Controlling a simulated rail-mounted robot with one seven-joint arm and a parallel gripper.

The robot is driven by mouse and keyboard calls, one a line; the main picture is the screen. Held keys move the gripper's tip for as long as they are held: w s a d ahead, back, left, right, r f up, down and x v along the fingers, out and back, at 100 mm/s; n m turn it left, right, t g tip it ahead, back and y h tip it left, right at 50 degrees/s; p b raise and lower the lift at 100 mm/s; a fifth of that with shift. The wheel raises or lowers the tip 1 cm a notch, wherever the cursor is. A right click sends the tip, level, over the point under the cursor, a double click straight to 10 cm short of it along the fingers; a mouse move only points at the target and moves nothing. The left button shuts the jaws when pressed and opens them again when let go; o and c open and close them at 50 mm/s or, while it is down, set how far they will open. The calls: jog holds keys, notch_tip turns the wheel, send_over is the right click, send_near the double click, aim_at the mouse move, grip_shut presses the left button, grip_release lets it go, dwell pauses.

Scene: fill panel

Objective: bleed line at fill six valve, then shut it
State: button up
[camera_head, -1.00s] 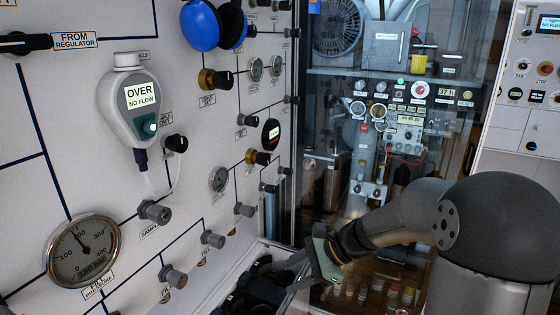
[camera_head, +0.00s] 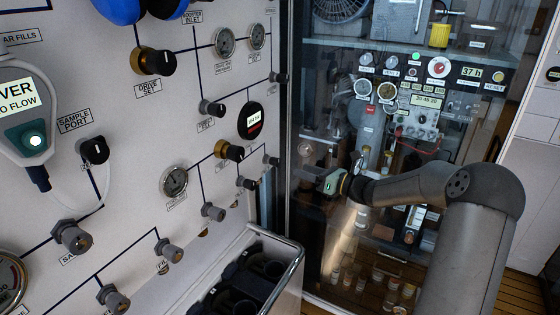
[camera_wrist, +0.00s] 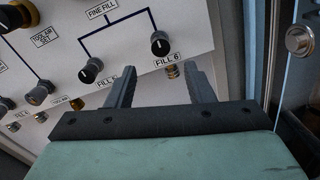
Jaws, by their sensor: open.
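The fill six valve is a black knob with a white pointer mark (camera_wrist: 160,43) on the white panel in the wrist view, with a "FILL 6" label just under it. My gripper (camera_wrist: 160,73) is open and empty. Its two fingers point at the panel, with the knob above and beyond the tips, roughly between them, not visibly touched. In the head view my gripper (camera_head: 318,174) is right of the panel's far end, near a small dark knob (camera_head: 271,160) that looks like the same valve.
A similar black knob (camera_wrist: 91,70) is left of it, its label partly covered by my finger. A railed bin of dark cylinders (camera_head: 297,262) stands below the panel. A glass-fronted cabinet (camera_head: 325,235) is close behind my gripper. A pale blue edge (camera_wrist: 282,45) stands at right in the wrist view.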

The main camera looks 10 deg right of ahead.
aim_at(279, 162)
jog(key=p+x, duration=0.1)
jog(key=x, duration=0.8)
jog(key=shift+w+a, duration=0.2)
jog(key=shift+w, duration=0.1)
jog(key=c, duration=1)
